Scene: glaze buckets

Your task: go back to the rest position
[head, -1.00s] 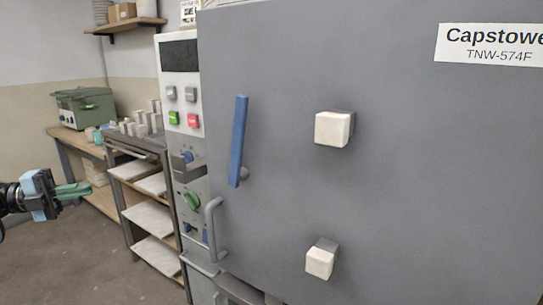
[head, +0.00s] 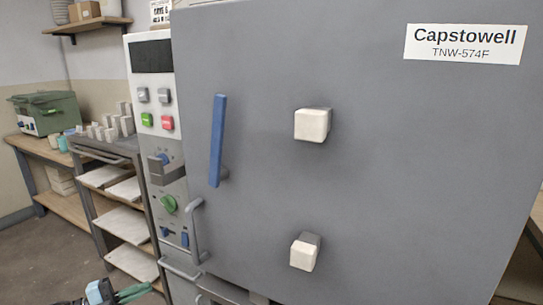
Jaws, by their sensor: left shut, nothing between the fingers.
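My left gripper (head: 134,292) shows at the bottom edge of the head view, left of centre. Its greenish fingers are shut with nothing between them, and they point right. It is low, in front of the shelf rack and apart from the kiln. Most of the left arm is outside the picture. My right gripper is not in view.
A large grey kiln door (head: 390,180) with a blue handle (head: 217,140) fills the right. Beside it stands a control panel (head: 156,120). A shelf rack (head: 122,222) with white boards and a wooden bench (head: 32,146) with a green case (head: 46,113) stand left. Open floor lies front left.

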